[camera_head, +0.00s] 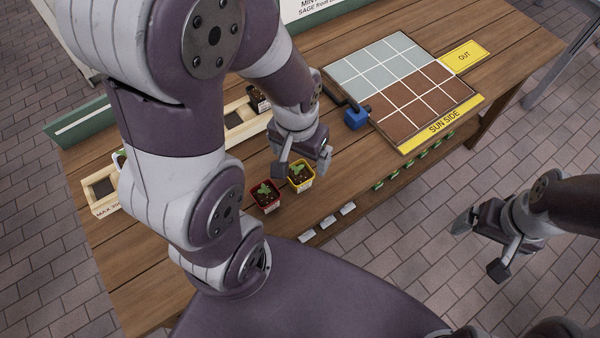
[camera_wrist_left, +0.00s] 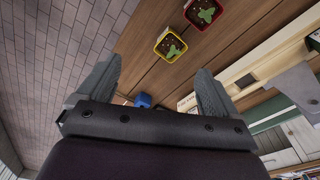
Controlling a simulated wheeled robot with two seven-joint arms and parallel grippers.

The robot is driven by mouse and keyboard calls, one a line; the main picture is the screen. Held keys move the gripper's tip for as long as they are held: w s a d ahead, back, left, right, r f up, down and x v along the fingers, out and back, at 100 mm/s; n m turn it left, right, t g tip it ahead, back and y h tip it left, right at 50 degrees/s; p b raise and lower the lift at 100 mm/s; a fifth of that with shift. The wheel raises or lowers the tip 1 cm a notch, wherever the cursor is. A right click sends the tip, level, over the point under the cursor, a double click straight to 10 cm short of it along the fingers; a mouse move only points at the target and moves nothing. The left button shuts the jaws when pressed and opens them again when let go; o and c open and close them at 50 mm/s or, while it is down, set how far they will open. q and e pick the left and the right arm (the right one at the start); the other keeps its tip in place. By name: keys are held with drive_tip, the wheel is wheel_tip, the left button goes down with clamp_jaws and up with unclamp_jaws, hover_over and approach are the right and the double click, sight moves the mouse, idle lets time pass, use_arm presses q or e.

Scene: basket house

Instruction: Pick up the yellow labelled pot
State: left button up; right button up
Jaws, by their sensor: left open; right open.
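The yellow pot (camera_head: 301,178) holds a small green seedling in dark soil and stands upright on the wooden table near its front edge. A red pot (camera_head: 266,197) with a similar seedling stands just left of it. My left gripper (camera_head: 303,158) is open and empty, above and just behind the yellow pot. In the left wrist view the yellow pot (camera_wrist_left: 171,46) lies ahead of the open fingers (camera_wrist_left: 160,90), apart from them, with the red pot (camera_wrist_left: 204,11) beyond it. My right gripper (camera_head: 477,246) is open and empty over the floor, right of the table.
A grid board (camera_head: 403,84) with grey and brown squares and a yellow SUN SIDE strip lies at the right of the table. A blue block (camera_head: 356,118) is beside it. A wooden tray (camera_head: 246,121) lies behind my left arm.

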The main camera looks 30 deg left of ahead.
use_arm(q)
wheel_tip(320, 180, up, 2)
drive_tip(key=s+g+p, duration=0.1)
drive_tip(key=g+p, duration=0.1)
drive_tip(key=p, duration=0.2)
use_arm(e)
wheel_tip(320, 180, up, 14)
drive_tip(key=p, duration=0.8)
use_arm(q)
drive_tip(key=n+t+b, duration=0.1)
drive_tip(key=n+b, duration=0.5)
drive_tip(key=n, duration=0.6)
hover_over(300, 172)
drive_tip(key=f, duration=1.5)
drive_tip(key=shift+s+a, duration=0.1)
drive_tip(key=shift+a, duration=0.2)
drive_tip(key=shift+f+b, duration=0.3)
drive_tip(key=shift+f, duration=0.05)
drive_tip(key=f, duration=0.1)
drive_tip(key=f+b, duration=0.1)
drive_tip(key=f, duration=0.3)
drive_tip(key=shift+d+f+b, duration=0.15)
drive_tip(key=shift+d+b, duration=0.1)
drive_tip(key=shift+b, duration=0.05)
drive_tip(key=c, duration=1.2)
use_arm(e)
wheel_tip(300, 172, down, 8)
